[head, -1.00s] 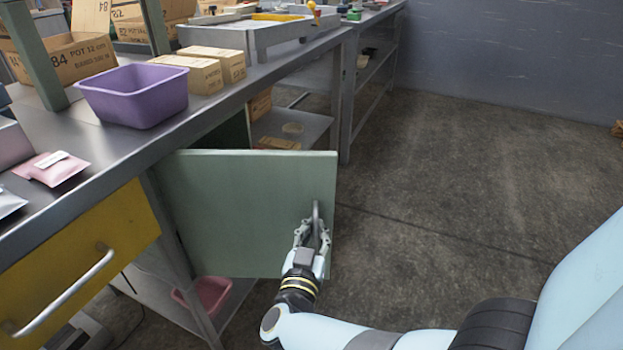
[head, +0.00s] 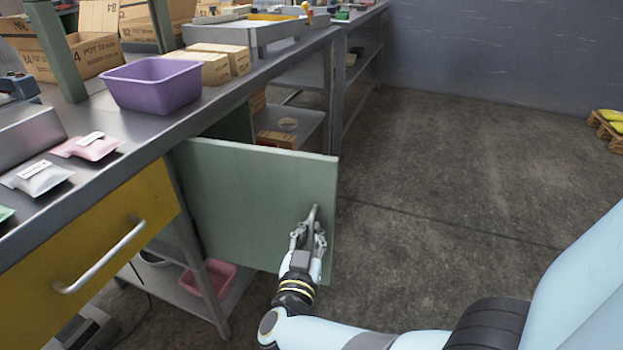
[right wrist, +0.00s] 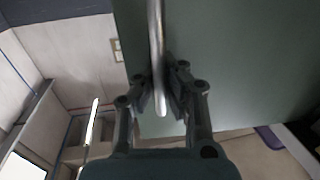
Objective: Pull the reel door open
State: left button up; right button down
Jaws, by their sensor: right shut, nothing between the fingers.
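The green door (head: 250,190) stands swung out from under the bench, its flat face towards me. A grey metal bar handle (head: 313,217) is near its free right edge. My right gripper (head: 309,236) is at the lower part of this handle. In the right wrist view the handle (right wrist: 156,45) runs down to the fingertips of the right gripper (right wrist: 160,98), with the green door (right wrist: 235,60) behind. The fingers are shut without a grip on the handle; the exact contact is hard to see. My left gripper is not in view.
The metal bench (head: 130,135) carries a purple bin (head: 152,84), cartons (head: 215,66) and small packets. A yellow drawer (head: 85,255) and a pink bin (head: 208,279) on a low shelf are left of the door. The floor (head: 450,180) on the right is clear up to a pallet (head: 607,130).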

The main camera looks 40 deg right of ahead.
aim_at(315, 185)
jog(key=c, duration=1.4)
grip_release()
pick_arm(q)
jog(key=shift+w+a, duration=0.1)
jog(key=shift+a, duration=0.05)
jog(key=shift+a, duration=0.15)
pick_arm(e)
jog(key=shift+r, duration=0.1)
notch_tip(315, 185, up, 10)
jog(key=shift+f, duration=0.1)
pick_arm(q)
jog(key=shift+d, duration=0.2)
